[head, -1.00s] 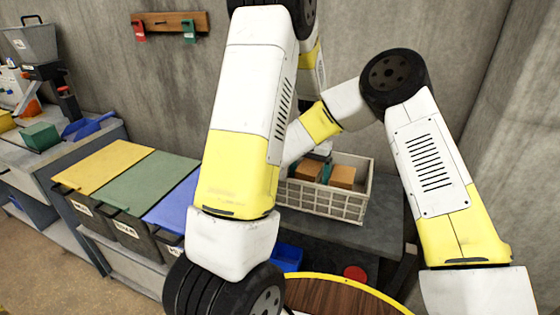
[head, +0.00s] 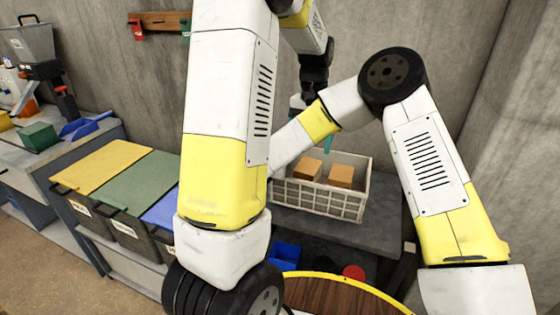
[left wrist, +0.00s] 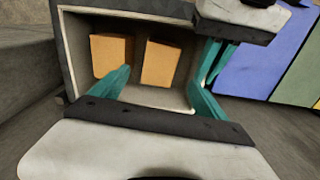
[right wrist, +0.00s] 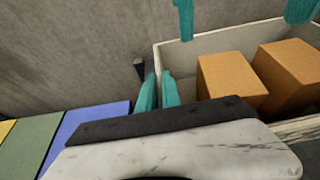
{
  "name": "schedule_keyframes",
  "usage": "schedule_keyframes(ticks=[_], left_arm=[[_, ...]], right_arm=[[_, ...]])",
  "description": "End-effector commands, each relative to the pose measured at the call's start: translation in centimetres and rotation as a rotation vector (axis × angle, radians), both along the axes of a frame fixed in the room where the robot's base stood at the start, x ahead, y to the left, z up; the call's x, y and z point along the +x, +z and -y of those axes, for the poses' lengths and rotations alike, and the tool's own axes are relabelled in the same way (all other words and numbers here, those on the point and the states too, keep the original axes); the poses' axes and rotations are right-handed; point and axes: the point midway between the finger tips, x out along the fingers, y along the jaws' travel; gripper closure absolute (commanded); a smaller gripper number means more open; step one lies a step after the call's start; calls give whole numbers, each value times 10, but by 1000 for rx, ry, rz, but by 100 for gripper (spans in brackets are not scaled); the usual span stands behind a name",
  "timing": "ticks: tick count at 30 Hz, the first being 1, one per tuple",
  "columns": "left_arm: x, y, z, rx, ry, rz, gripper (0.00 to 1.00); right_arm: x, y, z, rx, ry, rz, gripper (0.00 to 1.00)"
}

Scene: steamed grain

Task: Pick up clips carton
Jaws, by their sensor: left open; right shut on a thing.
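Two plain orange-brown cartons, a left one (head: 308,168) and a right one (head: 340,175), stand apart inside a pale crate (head: 322,200). No label is readable, so I cannot tell which is the clips carton. My left gripper (head: 313,125) is over the crate, open and empty. In the left wrist view its teal fingers (left wrist: 160,95) are spread, one overlapping the lower part of a carton (left wrist: 112,55). My right gripper is hidden behind my left arm in the head view. In the right wrist view its fingers (right wrist: 158,92) are nearly together at the crate's side wall (right wrist: 162,58), apparently shut on it.
The crate stands on a grey table (head: 370,235) against a concrete wall. Bins with yellow, green and blue lids (head: 125,187) stand left of it. A blue container (head: 285,254) and a round wooden tabletop (head: 335,293) are nearer. My two grippers are close together at the crate.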

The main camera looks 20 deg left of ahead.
Motion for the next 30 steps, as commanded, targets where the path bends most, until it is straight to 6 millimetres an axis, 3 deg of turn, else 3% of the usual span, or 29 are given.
schedule_keyframes(ticks=[5,12,20,30], left_arm=[[-1,-8,-1,0,0,-3,15],[-1,-50,0,1,-1,-3,15],[-1,-72,0,0,0,-1,15],[0,-116,0,1,0,-1,15]], right_arm=[[0,1,0,1,0,2,100],[0,1,0,1,0,2,100],[1,1,0,1,0,2,100],[1,1,0,1,0,2,100]])
